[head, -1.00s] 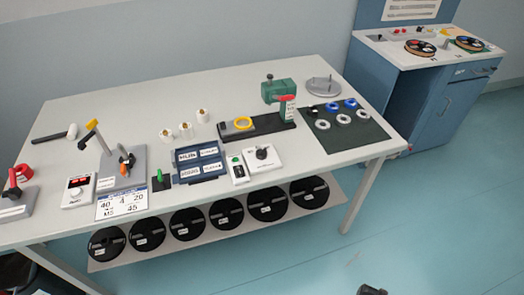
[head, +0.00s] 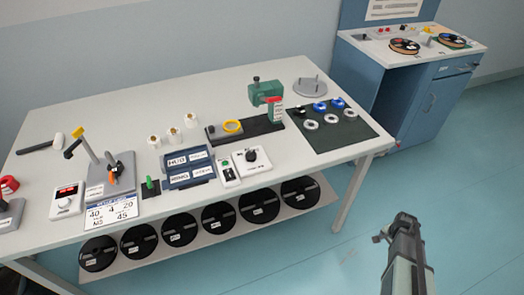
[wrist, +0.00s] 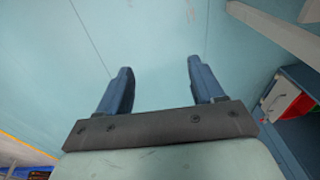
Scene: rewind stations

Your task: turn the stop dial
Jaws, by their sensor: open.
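A white box with a black round knob (head: 252,157) sits near the front edge of the table, right of the blue labelled trays; it looks like a dial, but no label on it can be read. A second white box with a red display and a small knob (head: 66,200) stands at the left. My gripper (wrist: 158,68) is open and empty, its two blue fingers apart over bare floor in the wrist view. In the head view my arm is at the lower right, off the table's front right corner, well away from both boxes.
Beside the knob box is a narrow switch box with a green button (head: 227,172). A green clamp-like device (head: 266,93) and a dark mat with rings (head: 330,125) lie to the right. Black reels (head: 180,228) fill the lower shelf. A blue cabinet (head: 420,90) stands behind right.

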